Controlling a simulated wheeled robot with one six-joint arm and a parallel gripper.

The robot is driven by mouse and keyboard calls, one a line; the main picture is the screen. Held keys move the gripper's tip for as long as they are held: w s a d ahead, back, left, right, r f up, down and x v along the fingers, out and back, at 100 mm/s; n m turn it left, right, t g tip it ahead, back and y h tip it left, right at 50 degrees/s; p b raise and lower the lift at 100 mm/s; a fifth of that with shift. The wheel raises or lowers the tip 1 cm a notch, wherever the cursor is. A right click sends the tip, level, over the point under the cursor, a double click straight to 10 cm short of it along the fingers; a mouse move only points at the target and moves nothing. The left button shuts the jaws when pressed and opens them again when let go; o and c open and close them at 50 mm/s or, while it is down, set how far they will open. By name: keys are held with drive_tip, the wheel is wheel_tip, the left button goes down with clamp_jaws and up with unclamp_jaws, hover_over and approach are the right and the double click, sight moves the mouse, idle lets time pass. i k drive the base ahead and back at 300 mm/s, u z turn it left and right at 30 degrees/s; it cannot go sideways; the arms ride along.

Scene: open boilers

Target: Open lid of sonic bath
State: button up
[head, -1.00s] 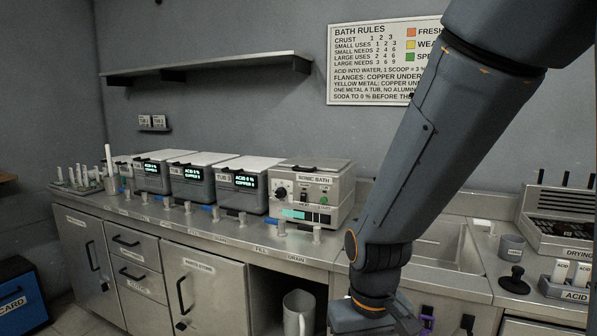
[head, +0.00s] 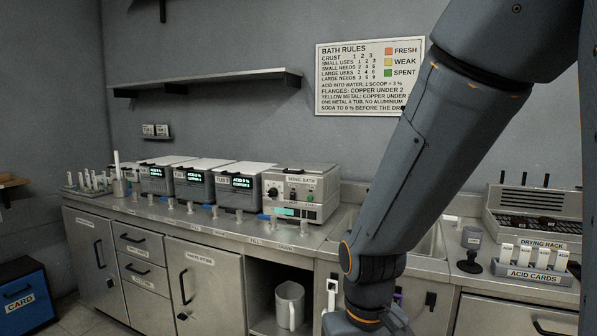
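The sonic bath (head: 291,194) is a metal box with a dark knob and a lit panel on its front. It stands on the counter at the right end of a row of tubs. Its flat lid (head: 300,169) is shut. My arm comes down from the upper right, to the right of the bath and apart from it. My gripper is below the bottom edge of the head view, so its fingers do not show.
Several tubs (head: 238,187) with lit displays stand left of the bath. Small taps line the counter's front edge (head: 215,231). A sink (head: 432,245) lies to the right, partly behind my arm. A drying rack (head: 535,218) and acid cards (head: 531,262) stand further right. A jug (head: 290,305) sits in the open cupboard below.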

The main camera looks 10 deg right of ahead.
sight(290, 167)
drive_tip(key=z, duration=0.15)
drive_tip(key=i, duration=0.95)
drive_tip(key=u, duration=0.55)
